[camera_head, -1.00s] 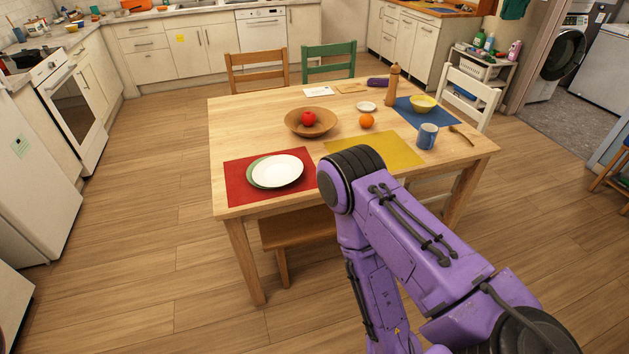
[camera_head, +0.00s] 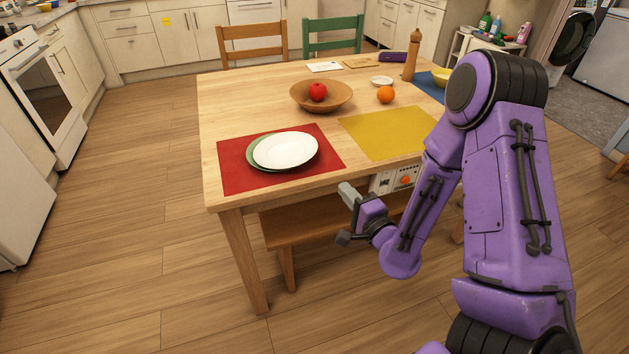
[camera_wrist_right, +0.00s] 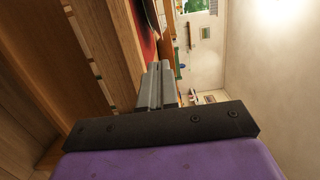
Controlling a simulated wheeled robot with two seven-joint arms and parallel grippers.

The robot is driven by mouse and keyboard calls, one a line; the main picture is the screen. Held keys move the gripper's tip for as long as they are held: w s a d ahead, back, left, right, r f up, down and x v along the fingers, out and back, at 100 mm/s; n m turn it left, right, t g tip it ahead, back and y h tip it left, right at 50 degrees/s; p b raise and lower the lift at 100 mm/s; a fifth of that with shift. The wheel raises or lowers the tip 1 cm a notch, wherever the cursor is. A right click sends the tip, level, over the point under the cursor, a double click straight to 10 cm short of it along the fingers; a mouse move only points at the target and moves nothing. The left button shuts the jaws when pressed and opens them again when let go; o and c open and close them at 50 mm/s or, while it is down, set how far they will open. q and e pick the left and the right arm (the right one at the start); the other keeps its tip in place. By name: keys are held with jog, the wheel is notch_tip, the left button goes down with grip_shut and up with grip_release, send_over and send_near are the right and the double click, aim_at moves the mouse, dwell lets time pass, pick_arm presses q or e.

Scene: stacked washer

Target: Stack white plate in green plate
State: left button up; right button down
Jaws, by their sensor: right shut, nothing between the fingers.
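The white plate (camera_head: 286,150) lies on the green plate (camera_head: 256,161), shifted to the right, so a strip of green shows along its left side. Both are on the red placemat (camera_head: 232,179) at the table's near left corner. My right gripper (camera_head: 345,214) is in front of the table's near edge, below and to the right of the plates, and apart from them. Its fingers (camera_wrist_right: 158,85) are together and empty in the right wrist view. My left gripper is not in view.
The wooden table (camera_head: 222,110) also holds a yellow placemat (camera_head: 385,133), a wooden bowl (camera_head: 335,101) with a red apple (camera_head: 318,92), and an orange (camera_head: 386,94). A bench (camera_head: 300,222) stands under the near edge. Floor on the left is clear.

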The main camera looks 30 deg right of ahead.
aim_at(315, 178)
jog(key=w, duration=0.3)
jog(key=w+p, duration=0.1)
jog(key=w, duration=0.3)
jog(key=w+a, duration=0.1)
jog(key=w, duration=0.3)
jog(key=shift+w+r+p, duration=0.1)
jog(key=shift+w+p, duration=0.15)
jog(key=shift+p, duration=0.15)
jog(key=shift+w+a, duration=0.25)
jog(key=shift+w, duration=0.05)
